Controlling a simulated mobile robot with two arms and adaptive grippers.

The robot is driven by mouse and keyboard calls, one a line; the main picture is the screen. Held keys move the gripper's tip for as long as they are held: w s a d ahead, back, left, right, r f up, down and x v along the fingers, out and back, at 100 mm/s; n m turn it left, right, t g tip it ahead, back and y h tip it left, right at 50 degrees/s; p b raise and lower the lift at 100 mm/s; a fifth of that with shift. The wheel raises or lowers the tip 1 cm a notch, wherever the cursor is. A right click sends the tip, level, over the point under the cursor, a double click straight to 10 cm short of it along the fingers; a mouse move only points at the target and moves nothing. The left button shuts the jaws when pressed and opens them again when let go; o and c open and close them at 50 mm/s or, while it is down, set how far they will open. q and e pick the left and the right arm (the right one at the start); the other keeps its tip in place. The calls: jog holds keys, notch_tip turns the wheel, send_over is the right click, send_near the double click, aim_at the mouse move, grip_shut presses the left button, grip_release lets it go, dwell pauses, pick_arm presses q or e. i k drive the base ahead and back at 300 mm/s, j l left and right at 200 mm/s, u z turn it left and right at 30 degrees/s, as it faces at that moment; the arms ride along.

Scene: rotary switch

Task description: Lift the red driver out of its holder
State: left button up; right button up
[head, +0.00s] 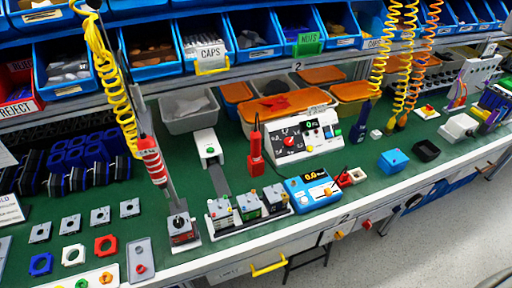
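Two red tools are in the head view, and I cannot tell for certain which is the red driver. A plain red tool (256,158) with a thin dark top stands upright mid-bench, left of the white control box. A red-and-white banded tool (152,160) is tilted at the left, at the lower end of a yellow coiled cord. A grey post beside it slants down to a small block (181,229) with a dark red front on a light plate. No separate holder shows clearly around the plain red tool. Neither of my grippers is in view.
The white control box (305,135), blue meter (312,188) and a rail of small modules (248,207) crowd mid-bench. Blue bins (152,70) line the back; yellow and orange coiled cords hang at the right. Small plates lie front left. Some green mat (350,155) is bare.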

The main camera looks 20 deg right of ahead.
aim_at(255, 136)
jog(key=j+z, duration=0.25)
jog(key=j, duration=0.45)
jog(key=j+z, duration=0.25)
jog(key=j, duration=0.4)
jog(key=k, duration=0.05)
